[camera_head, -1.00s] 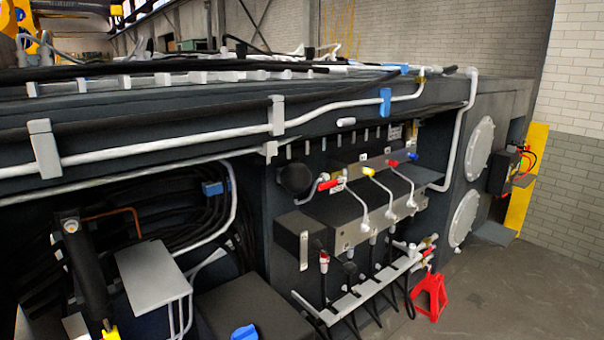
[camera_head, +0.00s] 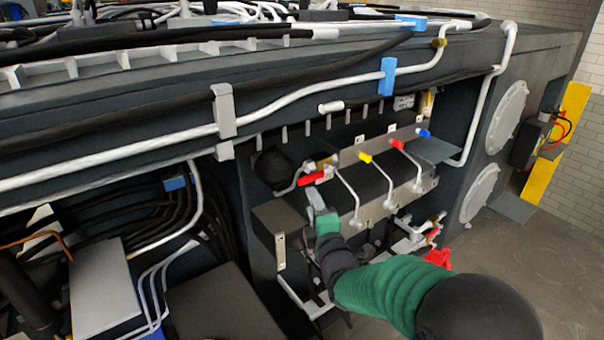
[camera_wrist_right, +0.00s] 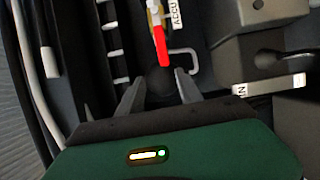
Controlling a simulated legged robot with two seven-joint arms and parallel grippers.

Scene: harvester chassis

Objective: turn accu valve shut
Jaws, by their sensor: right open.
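The accu valve has a red lever (camera_head: 311,179) with a brass body (camera_head: 327,163), on the chassis panel left of several coloured levers. In the right wrist view the red lever (camera_wrist_right: 161,46) hangs below the brass body, beside a white label reading ACCU (camera_wrist_right: 175,14). My right gripper (camera_head: 316,196) reaches in from the lower right, just below the lever in the head view. In the right wrist view its two fingers (camera_wrist_right: 156,88) are apart, with the lever's end just beyond the gap between them; no contact shows. My left gripper is not in view.
Yellow (camera_head: 365,157), red (camera_head: 397,145) and blue (camera_head: 424,133) tipped levers stand to the right. A dark knob (camera_head: 271,168) sits left of the valve. A dark box with a grey plate (camera_head: 280,251) is below left. White pipes (camera_head: 150,150) run along the chassis.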

